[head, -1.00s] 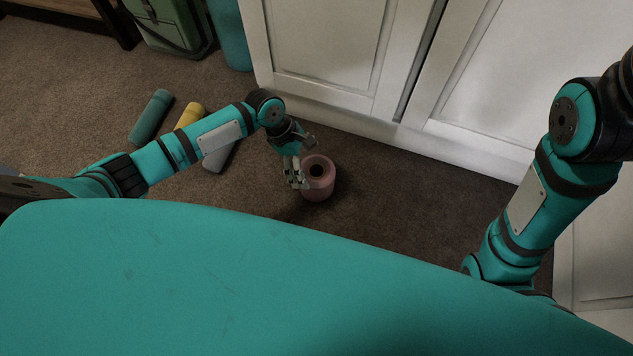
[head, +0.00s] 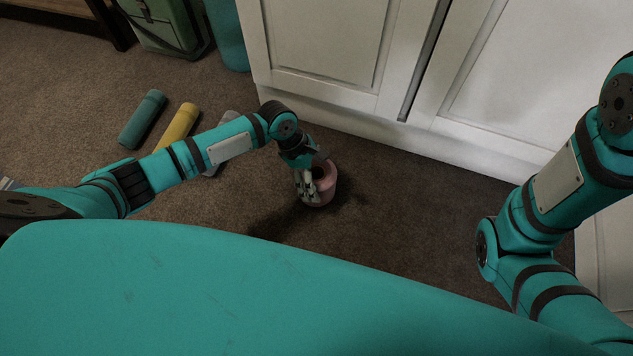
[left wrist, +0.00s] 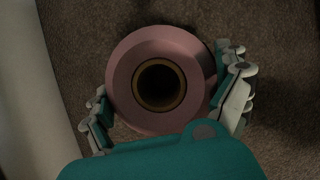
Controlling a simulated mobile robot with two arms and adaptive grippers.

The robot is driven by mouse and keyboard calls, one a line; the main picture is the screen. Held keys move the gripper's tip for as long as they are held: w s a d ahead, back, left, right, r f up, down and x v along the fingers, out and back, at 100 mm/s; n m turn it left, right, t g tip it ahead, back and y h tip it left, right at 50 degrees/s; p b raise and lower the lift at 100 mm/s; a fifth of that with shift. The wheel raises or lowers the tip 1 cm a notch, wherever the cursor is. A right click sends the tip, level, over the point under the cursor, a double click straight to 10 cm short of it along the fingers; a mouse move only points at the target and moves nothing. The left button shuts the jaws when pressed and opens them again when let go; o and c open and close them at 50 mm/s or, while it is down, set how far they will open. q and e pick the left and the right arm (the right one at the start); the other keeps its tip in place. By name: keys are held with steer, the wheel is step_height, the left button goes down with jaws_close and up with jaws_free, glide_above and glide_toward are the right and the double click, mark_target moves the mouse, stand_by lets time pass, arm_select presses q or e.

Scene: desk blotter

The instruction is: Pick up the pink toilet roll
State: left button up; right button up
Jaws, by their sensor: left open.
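The pink toilet roll (head: 326,181) stands upright on the carpet in front of the white cabinet, its hollow core facing up. In the left wrist view the roll (left wrist: 130,64) fills the middle, with its dark core opening showing. My left gripper (head: 312,184) is at the roll and hides part of it in the head view. In the left wrist view its open fingers (left wrist: 168,98) lie on either side of the roll; I cannot tell whether they touch it. My right arm shows at the right, but its gripper is out of view.
The white cabinet (head: 325,50) stands close behind the roll. A teal cylinder (head: 143,119), a yellow one (head: 177,126) and a grey object (head: 226,121) lie on the carpet to the left. A green bag (head: 165,22) stands at the back. Carpet right of the roll is clear.

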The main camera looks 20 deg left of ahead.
arm_select(q)
steer(key=shift+c, duration=0.3)
steer(key=c, duration=1)
steer(key=shift+r, duration=0.15)
